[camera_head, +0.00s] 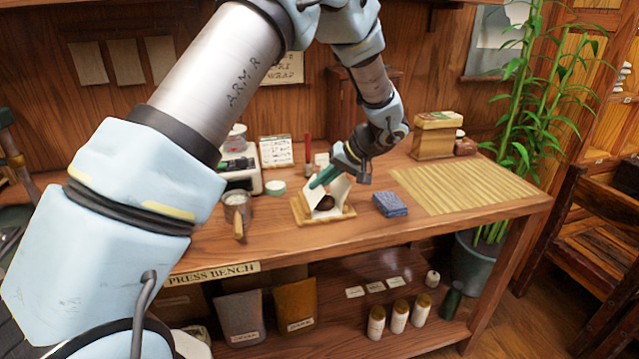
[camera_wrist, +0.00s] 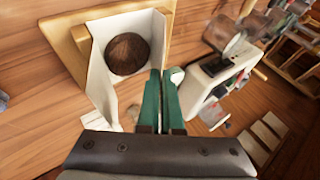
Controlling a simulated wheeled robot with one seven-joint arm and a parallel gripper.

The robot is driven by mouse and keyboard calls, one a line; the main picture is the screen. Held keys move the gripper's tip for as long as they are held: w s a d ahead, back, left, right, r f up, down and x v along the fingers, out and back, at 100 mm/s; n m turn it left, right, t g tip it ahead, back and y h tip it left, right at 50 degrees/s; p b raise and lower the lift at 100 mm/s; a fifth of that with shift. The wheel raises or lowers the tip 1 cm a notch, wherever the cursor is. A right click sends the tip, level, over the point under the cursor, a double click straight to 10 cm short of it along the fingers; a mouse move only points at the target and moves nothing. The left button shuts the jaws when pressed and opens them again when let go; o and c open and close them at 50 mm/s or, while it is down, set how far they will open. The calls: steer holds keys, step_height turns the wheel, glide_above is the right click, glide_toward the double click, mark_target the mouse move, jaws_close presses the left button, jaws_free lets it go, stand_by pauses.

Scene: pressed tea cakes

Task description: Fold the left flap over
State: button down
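A brown round tea cake (camera_head: 325,203) lies on white wrapping paper on a small wooden board (camera_head: 347,216). It also shows in the wrist view (camera_wrist: 128,54). The left flap (camera_head: 307,197) stands raised and leans over the cake's left side. The right flap (camera_head: 341,190) stands up on the other side; in the wrist view it is the pale panel at left (camera_wrist: 97,75). My gripper (camera_head: 314,184), with green fingers, is at the left flap's top edge. In the wrist view its fingertips (camera_wrist: 161,72) are close together, with the flap's edge running in between them.
A blue block (camera_head: 390,204) sits close to the board's right. A slatted mat (camera_head: 465,187) lies further right. A metal cup (camera_head: 237,208), a white scale (camera_head: 241,168) and a tape roll (camera_head: 275,187) stand to the left. A wooden box (camera_head: 436,137) stands behind.

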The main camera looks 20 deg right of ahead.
steer(key=shift+d+f+y+b, duration=0.15)
steer(key=shift+f+y+b, duration=0.1)
steer(key=shift+y+b, duration=0.15)
steer(key=shift+d+t+y, duration=0.15)
steer(key=shift+t+y, duration=0.15)
steer(key=shift+y, duration=0.1)
steer(key=c, duration=1.1)
jaws_free()
steer(key=b+v, duration=0.3)
steer(key=v, duration=0.8)
steer(key=shift+w, duration=0.1)
